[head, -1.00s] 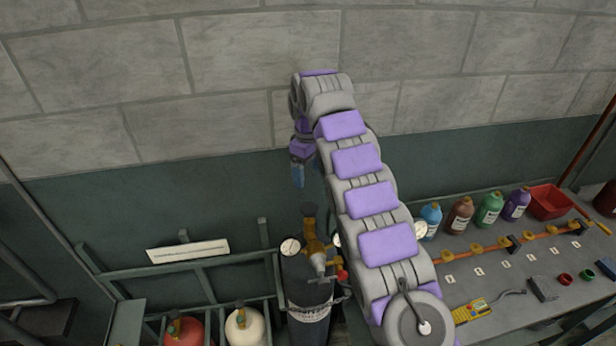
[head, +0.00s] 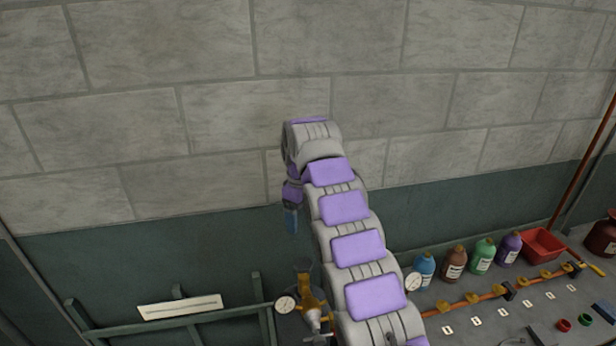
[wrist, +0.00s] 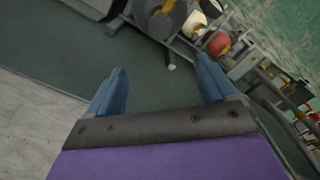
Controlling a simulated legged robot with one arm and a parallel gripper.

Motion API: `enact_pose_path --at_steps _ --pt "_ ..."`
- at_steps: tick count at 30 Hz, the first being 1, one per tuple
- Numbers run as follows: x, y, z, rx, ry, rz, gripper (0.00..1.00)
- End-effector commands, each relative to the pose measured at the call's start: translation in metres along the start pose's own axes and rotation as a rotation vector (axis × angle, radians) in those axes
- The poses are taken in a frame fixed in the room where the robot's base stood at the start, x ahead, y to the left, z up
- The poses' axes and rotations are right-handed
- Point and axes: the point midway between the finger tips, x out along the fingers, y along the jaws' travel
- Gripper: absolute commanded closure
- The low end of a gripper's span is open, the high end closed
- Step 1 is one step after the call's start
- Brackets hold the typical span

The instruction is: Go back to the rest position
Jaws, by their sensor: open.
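My arm reaches up in front of the block wall in the head view, bending down at its far end. My gripper (head: 291,220) hangs there, pointing down, above and to the left of the brass valve (head: 311,309). In the wrist view my gripper (wrist: 160,88) shows two blue fingers spread wide apart with nothing between them. Beyond the fingers lies dark green floor or wall; I cannot tell which.
A workbench at the right carries several bottles, including a blue one (head: 424,270), a red tray (head: 543,245) and an orange pipe (head: 470,301). A green rack (head: 180,332) stands lower left. A red tank (wrist: 219,43) shows in the wrist view. The upper wall area is clear.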

Motion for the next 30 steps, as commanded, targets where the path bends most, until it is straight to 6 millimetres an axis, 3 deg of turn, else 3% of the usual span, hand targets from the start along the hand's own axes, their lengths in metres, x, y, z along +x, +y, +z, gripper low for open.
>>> enact_pose_path --at_steps 7,16,23,30 --pt "-0.004 -0.003 0.026 0.077 -0.014 0.003 0.16" --pt "-0.008 -0.022 0.097 0.276 -0.045 0.000 0.16" --pt "0.001 -0.052 0.157 0.426 -0.067 -0.010 0.16" --pt "0.019 -0.097 0.220 0.574 -0.084 -0.022 0.16"
